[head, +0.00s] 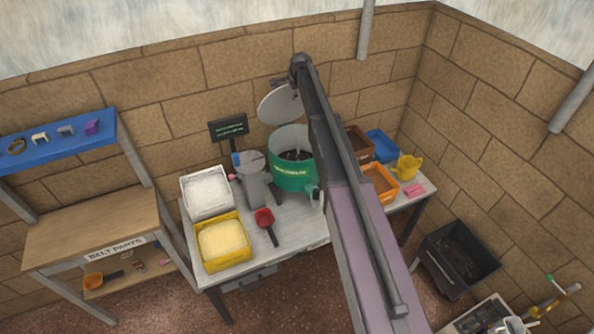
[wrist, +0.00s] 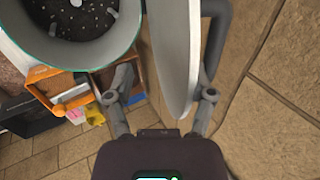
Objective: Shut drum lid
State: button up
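The green drum (head: 293,178) stands on the worktable with its mouth open and dark material inside. Its pale round lid (head: 280,105) is raised, tilted up behind the drum's rim. In the wrist view the lid (wrist: 175,50) is seen nearly edge-on between the two fingers of my gripper (wrist: 163,90), and the drum (wrist: 72,35) is at upper left. The left finger is clear of the lid; the right finger is close to the lid's other face, and I cannot tell whether it touches. My gripper is open. In the head view my arm hides part of the drum's right side.
A grey machine (head: 258,185), white bin (head: 208,195), yellow bin (head: 224,242) and red scoop (head: 265,220) are left of the drum. An orange tray (head: 379,184), blue tray (head: 382,146) and yellow watering can (head: 407,166) are right. The brick wall is close behind.

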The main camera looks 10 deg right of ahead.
jog(key=shift+s+f, duration=0.1)
jog(key=shift+s, duration=0.1)
dwell(0.3)
jog(key=shift+s+d+f+b, duration=0.25)
jog(key=shift+s+f+b, duration=0.2)
jog(key=shift+s, duration=0.35)
jog(key=shift+s+d+f+b, duration=0.2)
jog(key=shift+s+f+b, duration=0.2)
jog(key=shift+s, duration=0.35)
jog(key=shift+s+d+f+b, duration=0.2)
jog(key=shift+s+f+b, duration=0.35)
jog(key=shift+s, duration=0.2)
jog(key=shift+s+d+f+b, duration=0.2)
jog(key=shift+s+f+b, duration=0.35)
jog(key=shift+s, duration=0.2)
jog(key=s+f+b, duration=0.2)
jog(key=shift+s+d+f, duration=0.25)
jog(key=shift+s+d, duration=0.05)
jog(key=shift+d, duration=0.05)
jog(key=shift+r, duration=0.1)
